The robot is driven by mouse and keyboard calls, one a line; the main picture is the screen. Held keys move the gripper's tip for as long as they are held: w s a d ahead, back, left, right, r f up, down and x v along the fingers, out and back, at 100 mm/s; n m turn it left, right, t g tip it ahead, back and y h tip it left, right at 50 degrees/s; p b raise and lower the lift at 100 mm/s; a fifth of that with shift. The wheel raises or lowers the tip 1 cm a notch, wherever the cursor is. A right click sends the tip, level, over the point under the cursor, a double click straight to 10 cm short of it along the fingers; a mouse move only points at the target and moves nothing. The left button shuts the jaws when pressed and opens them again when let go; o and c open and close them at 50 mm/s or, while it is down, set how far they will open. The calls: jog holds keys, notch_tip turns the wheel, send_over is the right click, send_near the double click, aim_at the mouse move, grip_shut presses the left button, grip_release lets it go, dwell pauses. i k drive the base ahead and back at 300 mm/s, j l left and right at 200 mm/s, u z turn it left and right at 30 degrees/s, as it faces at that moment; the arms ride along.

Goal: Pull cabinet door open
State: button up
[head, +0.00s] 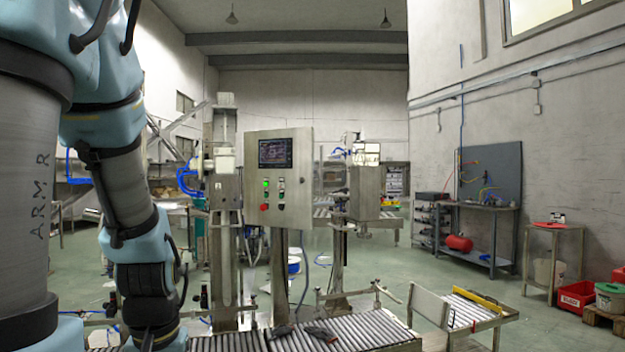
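A grey metal control cabinet (279,185) stands upright on posts near the middle of the head view. Its front door looks closed. The door carries a dark screen (275,153), a lit green button (266,184), a red button (265,207) and a few other small controls. My blue and grey arm fills the left side and runs down to the bottom edge, left of the cabinet and apart from it in the picture. My gripper is not visible, so whether it is open or shut does not show.
A roller conveyor (372,330) crosses the front below the cabinet, with small dark items (320,333) on it. A metal column machine (223,215) stands just left of the cabinet. A workbench (476,232) and red crate (576,297) are at right. Green floor between is open.

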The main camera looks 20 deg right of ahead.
aim_at(297, 201)
jog(key=i+l+u, duration=0.1)
jog(key=i+l, duration=0.3)
jog(key=i+l+u, duration=0.15)
jog(key=i+l, duration=0.25)
jog(key=i+l+u, duration=0.1)
jog(key=i+l, duration=0.3)
jog(key=l, duration=0.2)
jog(key=i+l+u, duration=0.15)
jog(key=i+l, duration=0.2)
jog(key=l, duration=0.2)
jog(key=l+u, duration=0.35)
jog(key=l, duration=1.45)
jog(key=l+u, duration=0.1)
jog(key=l, duration=0.5)
jog(key=j, duration=0.35)
